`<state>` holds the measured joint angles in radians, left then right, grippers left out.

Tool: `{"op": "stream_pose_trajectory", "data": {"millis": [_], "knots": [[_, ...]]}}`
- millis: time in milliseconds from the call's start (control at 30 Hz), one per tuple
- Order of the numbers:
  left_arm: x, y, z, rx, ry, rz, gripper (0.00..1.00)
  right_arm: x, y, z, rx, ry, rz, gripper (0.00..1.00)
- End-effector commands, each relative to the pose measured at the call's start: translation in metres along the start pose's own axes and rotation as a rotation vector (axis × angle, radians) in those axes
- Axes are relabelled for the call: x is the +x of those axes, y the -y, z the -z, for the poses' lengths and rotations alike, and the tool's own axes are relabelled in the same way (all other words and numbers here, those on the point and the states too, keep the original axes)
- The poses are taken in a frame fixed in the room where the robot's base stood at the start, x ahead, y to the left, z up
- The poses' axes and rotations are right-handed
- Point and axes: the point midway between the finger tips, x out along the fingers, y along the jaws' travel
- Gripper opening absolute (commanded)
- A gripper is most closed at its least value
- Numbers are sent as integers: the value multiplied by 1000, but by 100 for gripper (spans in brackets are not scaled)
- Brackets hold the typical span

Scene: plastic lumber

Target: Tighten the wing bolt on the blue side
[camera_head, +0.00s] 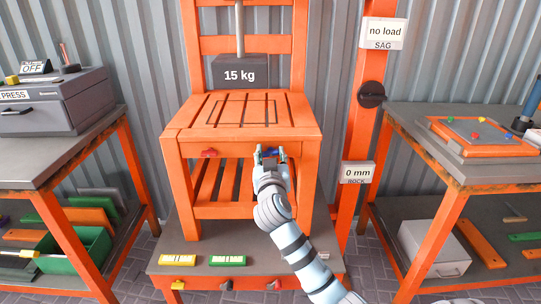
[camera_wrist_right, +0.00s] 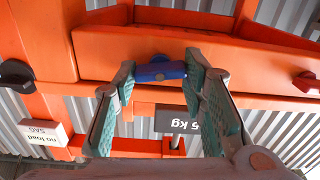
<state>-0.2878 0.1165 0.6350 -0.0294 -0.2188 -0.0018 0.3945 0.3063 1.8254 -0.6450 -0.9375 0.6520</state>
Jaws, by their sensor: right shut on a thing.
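An orange slatted chair (camera_head: 240,138) stands on a grey-topped platform. A blue wing bolt (camera_head: 271,152) sits on the right of its front rail, and a red wing bolt (camera_head: 209,153) sits on the left. My right gripper (camera_head: 269,156) reaches up to the blue wing bolt. In the right wrist view, which is upside down, the teal fingers of this gripper (camera_wrist_right: 160,76) are shut on the blue wing bolt (camera_wrist_right: 161,72), one at each end. The red wing bolt (camera_wrist_right: 307,82) is at the right there, clear of the fingers. My left gripper is not in view.
A dark 15 kg weight (camera_head: 240,72) hangs above the seat's back. An orange post (camera_head: 362,130) with "no load" and "0 mm" signs stands at the right. Benches flank the chair, with a grey press (camera_head: 55,98) on the left and an orange panel (camera_head: 475,135) on the right.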

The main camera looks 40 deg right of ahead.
Motion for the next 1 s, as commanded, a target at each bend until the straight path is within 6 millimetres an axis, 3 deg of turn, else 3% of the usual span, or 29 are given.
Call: {"op": "stream_pose_trajectory", "data": {"millis": [500, 533, 633, 1000], "knots": [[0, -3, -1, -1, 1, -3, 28, 0, 0, 0, 0, 0, 1, 11], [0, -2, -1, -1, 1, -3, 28, 0, 0, 0, 0, 0, 1, 42], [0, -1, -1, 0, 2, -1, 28, 0, 0, 0, 0, 0, 0, 58], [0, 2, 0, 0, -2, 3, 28, -6, 0, 0, 1, 0, 0, 58]]}}
